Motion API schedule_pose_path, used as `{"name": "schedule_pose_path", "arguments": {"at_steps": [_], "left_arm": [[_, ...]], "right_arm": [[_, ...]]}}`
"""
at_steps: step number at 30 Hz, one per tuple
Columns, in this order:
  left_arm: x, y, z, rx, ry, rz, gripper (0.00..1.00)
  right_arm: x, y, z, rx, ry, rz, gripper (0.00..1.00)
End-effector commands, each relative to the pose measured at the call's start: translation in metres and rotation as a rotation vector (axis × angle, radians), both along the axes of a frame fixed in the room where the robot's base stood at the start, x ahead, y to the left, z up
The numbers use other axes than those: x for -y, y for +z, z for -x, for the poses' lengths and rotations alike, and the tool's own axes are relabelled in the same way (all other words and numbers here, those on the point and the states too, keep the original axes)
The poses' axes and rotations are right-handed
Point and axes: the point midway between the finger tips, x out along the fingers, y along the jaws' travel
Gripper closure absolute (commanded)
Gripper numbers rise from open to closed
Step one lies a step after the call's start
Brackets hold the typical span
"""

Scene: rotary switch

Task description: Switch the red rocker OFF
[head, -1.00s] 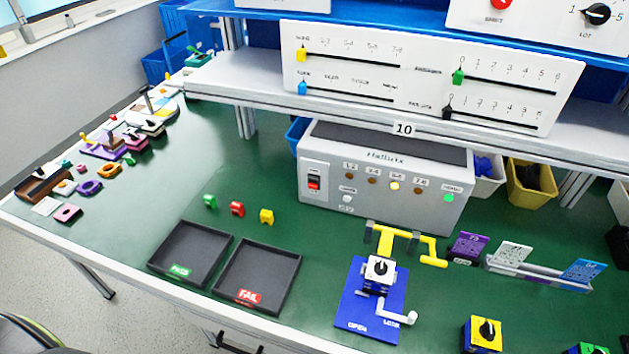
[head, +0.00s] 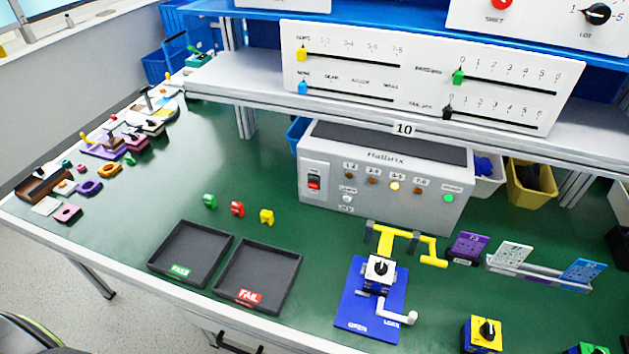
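The red rocker (head: 314,183) sits in a white plate on the left of the front face of a grey box (head: 385,184) with a dark top. Its position is too small to read surely; the red part shows below a dark part. Neither of my grippers shows in the head view.
Two black trays, PASS (head: 222,262) and FAIL (head: 226,284), lie in front of the box to the left. A blue base with a white crank (head: 371,315) and a yellow bracket (head: 392,236) stand before it. A shelf (head: 340,106) overhangs behind.

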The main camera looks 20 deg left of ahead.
Motion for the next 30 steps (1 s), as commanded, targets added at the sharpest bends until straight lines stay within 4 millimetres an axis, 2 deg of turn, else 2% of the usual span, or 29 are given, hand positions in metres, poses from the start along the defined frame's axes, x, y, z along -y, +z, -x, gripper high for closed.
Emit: {"name": "schedule_pose_path", "arguments": {"at_steps": [14,21,30], "left_arm": [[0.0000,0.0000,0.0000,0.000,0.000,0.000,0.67],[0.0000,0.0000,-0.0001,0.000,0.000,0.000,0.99],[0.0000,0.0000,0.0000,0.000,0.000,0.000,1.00]], "right_arm": [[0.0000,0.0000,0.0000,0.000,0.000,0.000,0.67],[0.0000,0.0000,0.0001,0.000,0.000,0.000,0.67],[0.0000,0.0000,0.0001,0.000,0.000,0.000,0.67]]}}
